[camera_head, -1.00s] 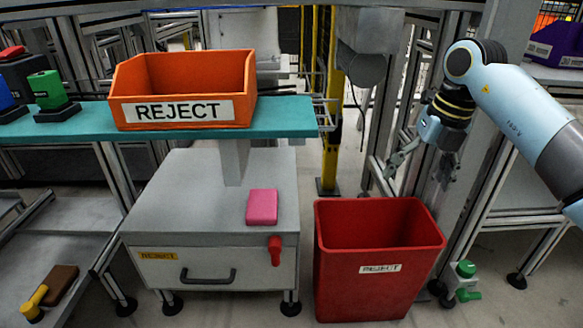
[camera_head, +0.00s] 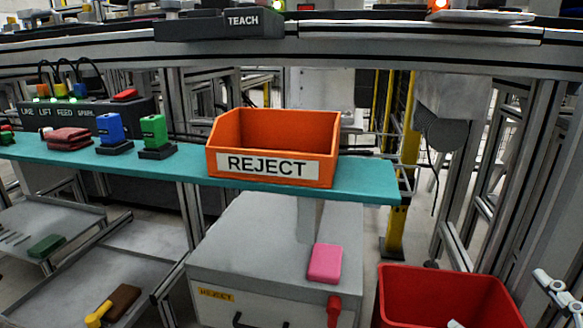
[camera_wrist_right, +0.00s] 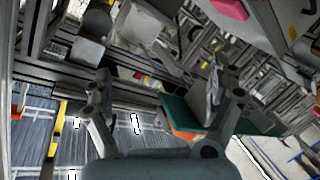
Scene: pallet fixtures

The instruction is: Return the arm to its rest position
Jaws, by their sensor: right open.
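My right gripper (camera_wrist_right: 160,98) is open in the right wrist view, with its two fingers spread apart and nothing between them. In the head view only a grey part of my right gripper or wrist (camera_head: 558,288) shows at the lower right edge, beside the red reject bin (camera_head: 450,290). The rest of that arm is out of the picture there. My left gripper is in neither view.
An orange REJECT tray (camera_head: 275,150) stands on the teal shelf (camera_head: 365,182). Below it, a pink block (camera_head: 325,263) lies on a grey drawer cabinet (camera_head: 225,255). Blue (camera_head: 111,128) and green (camera_head: 153,131) blocks stand left of the tray. Metal posts (camera_head: 525,170) rise at the right.

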